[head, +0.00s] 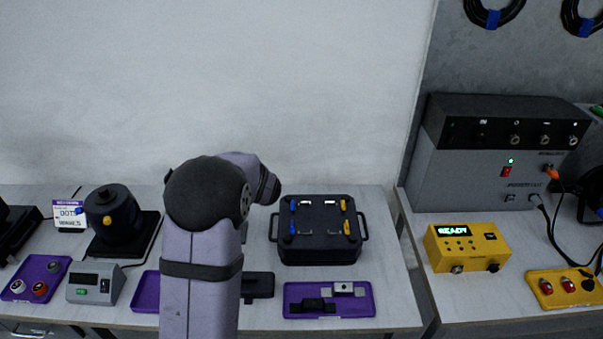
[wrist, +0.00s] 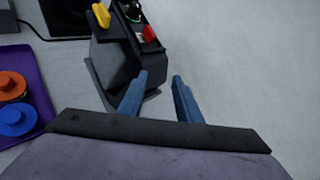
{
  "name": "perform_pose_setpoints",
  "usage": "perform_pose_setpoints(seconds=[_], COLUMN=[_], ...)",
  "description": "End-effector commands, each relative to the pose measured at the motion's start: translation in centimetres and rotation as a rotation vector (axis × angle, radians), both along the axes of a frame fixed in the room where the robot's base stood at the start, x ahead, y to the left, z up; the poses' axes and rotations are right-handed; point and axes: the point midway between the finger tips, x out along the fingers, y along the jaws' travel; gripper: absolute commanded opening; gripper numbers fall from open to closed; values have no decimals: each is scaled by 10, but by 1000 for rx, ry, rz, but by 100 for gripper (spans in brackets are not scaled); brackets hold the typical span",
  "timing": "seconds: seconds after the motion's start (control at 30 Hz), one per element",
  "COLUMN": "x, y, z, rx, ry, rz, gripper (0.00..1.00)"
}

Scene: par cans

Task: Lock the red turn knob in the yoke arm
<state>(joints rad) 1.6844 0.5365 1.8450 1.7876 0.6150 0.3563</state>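A red turn knob (wrist: 149,34) shows in the wrist view, on a black upright piece (wrist: 115,62) that looks like the yoke arm. A yellow knob (wrist: 101,15) sits on the same black piece, to the left. My gripper (wrist: 159,76) is open, its two blue fingers apart with nothing between them. The fingertips are below the red knob in the picture and do not appear to touch it. In the head view my arm hides the gripper and most of the yoke; whether the knob is seated fully cannot be told.
A purple tray (wrist: 40,75) with an orange knob (wrist: 10,86) and a blue knob (wrist: 15,119) lies left in the wrist view. In the head view, a black case (head: 320,245) and another purple tray (head: 363,307) stand right of my arm. The wall is behind.

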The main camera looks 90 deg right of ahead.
Motion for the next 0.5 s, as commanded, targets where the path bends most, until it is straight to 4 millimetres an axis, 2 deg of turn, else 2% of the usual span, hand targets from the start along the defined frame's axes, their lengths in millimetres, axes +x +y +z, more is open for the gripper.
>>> perform_pose_setpoints(seconds=[0.3, 0.5], x=[-51, -86], y=[-10, -16], z=[-23, -26], rx=[-46, -58], ry=[347, 555], rz=[-12, -18], gripper=[31, 31])
